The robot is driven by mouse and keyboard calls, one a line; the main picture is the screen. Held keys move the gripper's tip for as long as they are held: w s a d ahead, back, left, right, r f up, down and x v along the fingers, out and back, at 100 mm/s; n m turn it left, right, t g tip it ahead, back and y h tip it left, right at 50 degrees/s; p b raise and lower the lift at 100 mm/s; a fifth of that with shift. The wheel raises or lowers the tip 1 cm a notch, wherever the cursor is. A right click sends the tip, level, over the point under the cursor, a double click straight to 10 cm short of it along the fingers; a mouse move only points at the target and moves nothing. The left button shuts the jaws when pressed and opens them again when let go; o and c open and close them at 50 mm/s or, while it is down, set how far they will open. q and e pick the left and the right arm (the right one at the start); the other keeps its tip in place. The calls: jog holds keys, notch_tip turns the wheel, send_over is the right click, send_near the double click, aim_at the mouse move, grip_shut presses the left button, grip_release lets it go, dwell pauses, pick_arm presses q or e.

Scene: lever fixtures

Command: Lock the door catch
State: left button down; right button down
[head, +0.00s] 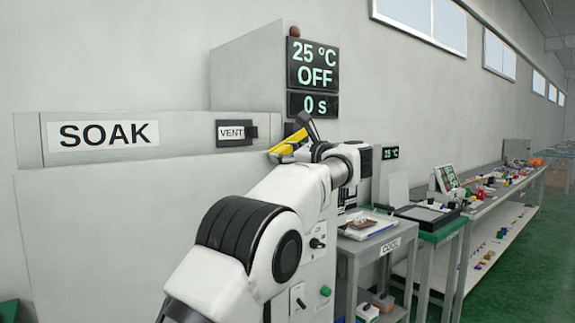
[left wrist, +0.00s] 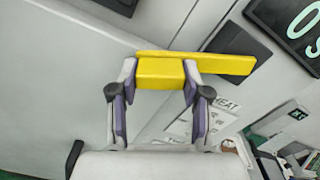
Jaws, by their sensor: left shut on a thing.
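The door catch has a yellow lever (head: 287,146) at the right edge of the grey SOAK door (head: 110,220), below the display. In the left wrist view the yellow lever (left wrist: 222,64) lies nearly level, tilting slightly down to the right, across a dark mounting plate (left wrist: 233,40). My left gripper (left wrist: 160,85) is shut on the lever's thicker left part, one finger on each side. In the head view my left gripper (head: 305,140) is partly hidden by its own wrist. My right gripper is not in view.
A VENT slider (head: 236,132) sits left of the lever. A display (head: 313,64) reads 25 °C, OFF. A panel with switches (head: 318,243) is below my wrist. A COOL cart (head: 378,250) and long benches (head: 470,215) stand to the right.

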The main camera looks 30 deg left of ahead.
pick_arm(q)
jog(key=shift+w+d+f+n+b, duration=0.1)
jog(key=shift+w+f+n+b, duration=0.25)
jog(key=shift+f+n, duration=0.25)
jog(key=shift+w+d+f+n+b, duration=0.1)
jog(key=shift+w+f+n+b, duration=0.25)
jog(key=shift+n, duration=0.45)
jog(key=c, duration=0.9)
grip_release()
jog(key=shift+c, duration=0.2)
jog(key=o, duration=0.4)
jog(key=shift+a, duration=0.15)
jog(key=v, duration=1.1)
jog(key=shift+d+f, duration=0.2)
jog(key=shift+d, duration=0.2)
